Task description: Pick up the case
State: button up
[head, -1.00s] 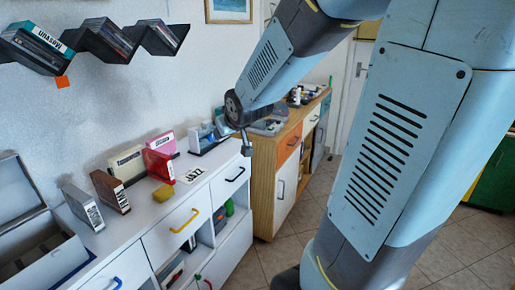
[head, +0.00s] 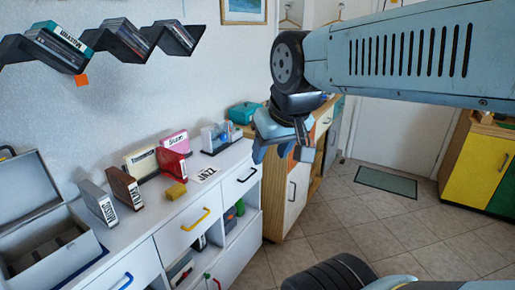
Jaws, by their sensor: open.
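Several upright cases stand on the white cabinet (head: 245,158) in the head view: a grey one (head: 98,203), a brown one (head: 124,187), a cream one (head: 138,165), a red one (head: 173,164) and a pink one (head: 174,142). I cannot tell which one the task means. My gripper (head: 281,152) is open and empty. It appears at the cabinet's far right end, right of all these cases and apart from them. Its fingers point down and partly hide the wooden cabinet behind.
A wavy black wall shelf (head: 152,38) holds more cases. A grey lidded box (head: 82,245) stands open at left. A yellow block (head: 176,191) and a JAZZ card (head: 204,174) lie near the cabinet's front edge. Tiled floor (head: 375,228) is free at right.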

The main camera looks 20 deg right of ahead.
aim_at(172, 163)
jog(key=u, duration=0.4)
jog(key=i, duration=0.9)
